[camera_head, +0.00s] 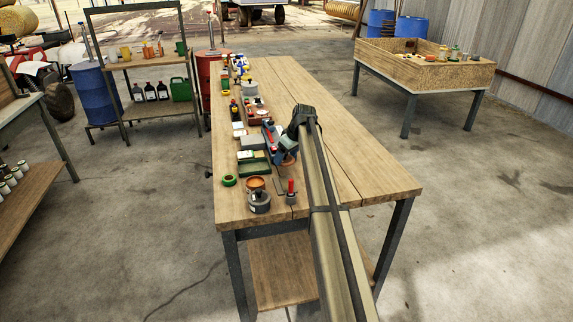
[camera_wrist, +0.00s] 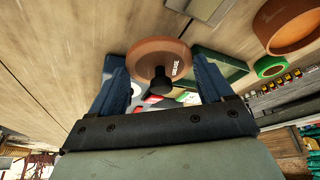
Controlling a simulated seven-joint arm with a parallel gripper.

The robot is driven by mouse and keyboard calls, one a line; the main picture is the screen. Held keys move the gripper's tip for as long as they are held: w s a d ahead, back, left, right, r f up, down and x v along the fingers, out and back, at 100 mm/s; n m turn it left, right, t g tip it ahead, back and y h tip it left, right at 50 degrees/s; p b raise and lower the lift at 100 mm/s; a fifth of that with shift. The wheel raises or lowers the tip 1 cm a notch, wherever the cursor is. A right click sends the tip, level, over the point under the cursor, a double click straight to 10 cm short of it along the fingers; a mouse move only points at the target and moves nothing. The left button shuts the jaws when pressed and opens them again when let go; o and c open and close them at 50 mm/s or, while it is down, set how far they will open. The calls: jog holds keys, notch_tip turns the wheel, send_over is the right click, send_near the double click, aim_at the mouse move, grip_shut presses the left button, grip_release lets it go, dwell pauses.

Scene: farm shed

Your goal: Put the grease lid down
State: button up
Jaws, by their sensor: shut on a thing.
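The grease lid (camera_wrist: 160,55) is a round brown disc with a black knob and the word GREASE on it. It sits between the two blue fingers of my gripper (camera_wrist: 162,72), its knob side facing the wrist camera. In the head view my gripper (camera_head: 277,143) is over the workbench (camera_head: 330,130), shut on the lid (camera_head: 289,159), which shows brown and partly covered. From these views I cannot tell how far the lid is above the wood. An open orange-brown pot (camera_head: 256,184) stands near the bench's front left; it also shows in the wrist view (camera_wrist: 270,38).
A green tray (camera_head: 254,167), a green tape roll (camera_head: 229,180), a grey round tin (camera_head: 259,202) and a red-handled tool (camera_head: 291,192) are close by. Bottles and small parts crowd the bench's left side. Its right half is bare wood.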

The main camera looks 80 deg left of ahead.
aim_at(288, 161)
jog(key=shift+f, duration=1.95)
jog(key=shift+f, duration=0.1)
jog(key=o, duration=0.9)
jog(key=v, duration=1.2)
